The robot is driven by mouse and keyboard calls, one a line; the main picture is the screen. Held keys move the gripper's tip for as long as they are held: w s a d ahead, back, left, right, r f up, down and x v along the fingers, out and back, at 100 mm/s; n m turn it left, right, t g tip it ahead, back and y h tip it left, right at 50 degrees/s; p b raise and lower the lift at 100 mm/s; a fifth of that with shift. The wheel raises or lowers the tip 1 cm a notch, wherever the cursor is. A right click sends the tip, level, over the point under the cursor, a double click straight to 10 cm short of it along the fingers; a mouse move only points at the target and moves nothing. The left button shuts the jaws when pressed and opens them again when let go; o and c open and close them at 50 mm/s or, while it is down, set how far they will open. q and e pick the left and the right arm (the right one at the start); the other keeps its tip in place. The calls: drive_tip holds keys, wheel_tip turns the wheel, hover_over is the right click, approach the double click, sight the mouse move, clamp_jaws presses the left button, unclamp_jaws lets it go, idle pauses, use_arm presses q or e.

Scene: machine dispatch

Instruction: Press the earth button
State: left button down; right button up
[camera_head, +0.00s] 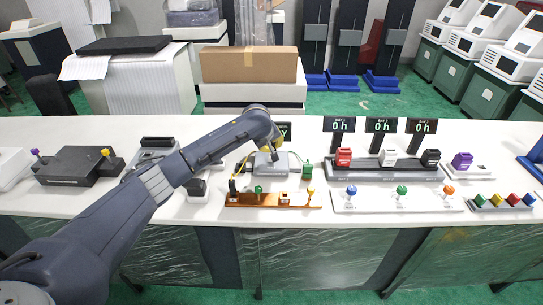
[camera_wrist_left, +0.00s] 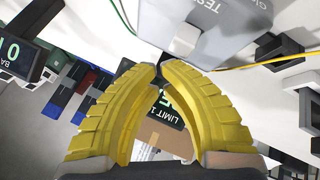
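A grey tester box (camera_head: 266,166) stands on the white bench, with a yellow-green wire on its left and a green block (camera_head: 308,172) on its right. I cannot read any label "earth". My left gripper (camera_head: 271,152) points down over the box. Its yellow fingers (camera_wrist_left: 161,68) have their tips together, with nothing between them, close to the dark block; whether they touch it I cannot tell. My right gripper is not in view.
An orange strip (camera_head: 272,201) with small knobs lies in front of the box. A white panel (camera_head: 376,205) with blue, green and orange knobs lies to its right, below a rack (camera_head: 388,172) of red, white and black blocks. A "LIMIT" display (camera_wrist_left: 168,108) stands behind the gripper.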

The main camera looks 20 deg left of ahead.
use_arm(q)
drive_tip(key=shift+f, duration=1.05)
idle(1.5)
drive_tip(key=shift+r, duration=1.05)
drive_tip(key=shift+r, duration=2.5)
drive_tip(key=shift+a+f, duration=0.1)
